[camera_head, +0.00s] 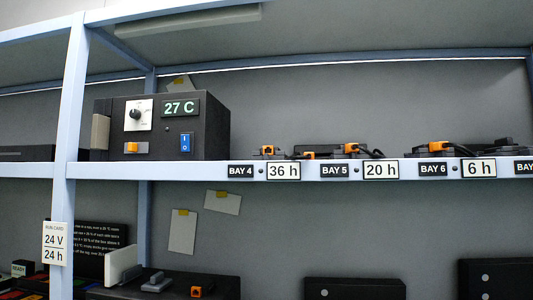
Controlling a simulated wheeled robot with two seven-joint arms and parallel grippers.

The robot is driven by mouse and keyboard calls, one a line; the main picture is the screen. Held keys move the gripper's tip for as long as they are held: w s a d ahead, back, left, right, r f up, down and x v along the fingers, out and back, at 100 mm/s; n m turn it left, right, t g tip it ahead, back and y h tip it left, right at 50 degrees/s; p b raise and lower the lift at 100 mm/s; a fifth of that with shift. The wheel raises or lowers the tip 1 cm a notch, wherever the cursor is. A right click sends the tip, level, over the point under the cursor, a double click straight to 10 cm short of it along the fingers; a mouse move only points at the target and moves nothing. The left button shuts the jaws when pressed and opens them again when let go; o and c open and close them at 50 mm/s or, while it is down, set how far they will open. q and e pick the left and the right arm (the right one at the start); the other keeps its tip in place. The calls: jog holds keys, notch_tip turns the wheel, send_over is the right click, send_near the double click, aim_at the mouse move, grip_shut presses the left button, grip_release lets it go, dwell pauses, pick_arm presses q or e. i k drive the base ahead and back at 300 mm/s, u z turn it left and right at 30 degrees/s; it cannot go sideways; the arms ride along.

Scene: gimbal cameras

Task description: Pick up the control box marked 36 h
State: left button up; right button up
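A white label reading 36 h (283,170) is on the front edge of the shelf, beside the BAY 4 tag (240,171). Above and behind it, low dark parts with orange connectors (267,150) show just over the shelf edge. I cannot tell whether a control box lies there, as the edge hides most of it. Labels 20 h (380,170) and 6 h (478,168) mark BAY 5 and BAY 6 to the right. Neither of my grippers is in view.
A dark box showing 27 C (214,135) with a knob and blue switch stands on the shelf at left. Below are dark boxes (355,289) and a text panel (101,236).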

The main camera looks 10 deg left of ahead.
aim_at(271, 150)
jog(key=z, duration=0.05)
jog(key=k, duration=0.6)
jog(key=u, duration=1.15)
jog(key=i, duration=1.55)
jog(key=z, duration=0.7)
